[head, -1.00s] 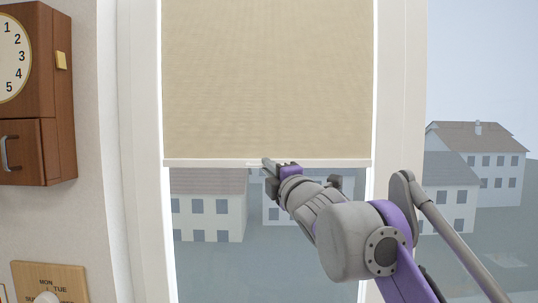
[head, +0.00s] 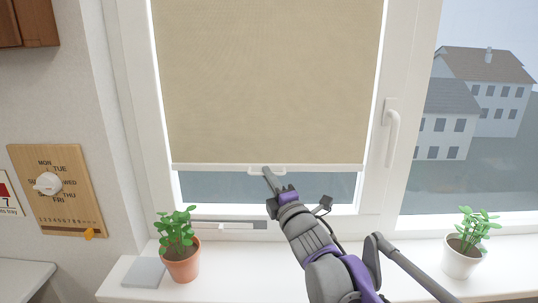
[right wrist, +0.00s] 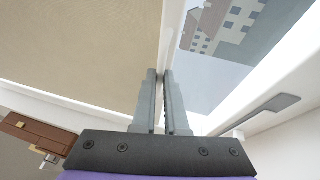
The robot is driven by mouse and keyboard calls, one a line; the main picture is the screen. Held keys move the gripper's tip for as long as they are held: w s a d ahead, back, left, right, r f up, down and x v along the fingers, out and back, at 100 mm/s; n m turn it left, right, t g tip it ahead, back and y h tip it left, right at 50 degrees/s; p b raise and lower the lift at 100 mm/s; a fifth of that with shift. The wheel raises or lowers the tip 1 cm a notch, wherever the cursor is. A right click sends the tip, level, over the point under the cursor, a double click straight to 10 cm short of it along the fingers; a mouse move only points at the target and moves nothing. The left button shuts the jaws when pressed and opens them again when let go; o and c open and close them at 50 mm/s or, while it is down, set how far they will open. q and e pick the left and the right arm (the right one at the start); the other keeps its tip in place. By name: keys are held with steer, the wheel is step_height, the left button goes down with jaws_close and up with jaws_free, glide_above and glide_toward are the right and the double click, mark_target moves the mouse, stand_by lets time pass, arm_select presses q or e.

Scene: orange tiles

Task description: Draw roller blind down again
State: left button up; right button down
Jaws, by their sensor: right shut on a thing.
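The beige roller blind (head: 265,80) covers most of the window pane in the head view, with its white bottom bar (head: 215,167) a little above the lower window frame. A small white pull handle (head: 254,171) sits at the middle of the bar. My right gripper (head: 267,174) is at this handle and shut on it. In the right wrist view the fingers (right wrist: 165,85) are close together at the edge of the blind (right wrist: 80,50), and they hide most of the handle. My left gripper is not in view.
A plant in a terracotta pot (head: 181,262) and a grey flat block (head: 145,272) stand on the white windowsill (head: 230,285). A white-potted plant (head: 462,257) stands at right. A window handle (head: 392,135) juts from the frame. A wooden calendar board (head: 58,190) hangs at left.

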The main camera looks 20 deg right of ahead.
step_height(320, 180, down, 6)
steer(key=b, duration=0.1)
stand_by(0.4)
steer(key=c, duration=0.9)
jaws_free()
steer(key=shift+c, duration=0.2)
steer(key=shift+s, duration=0.1)
steer(key=v, duration=1)
steer(key=shift+s, duration=0.3)
steer(key=shift+f, duration=0.1)
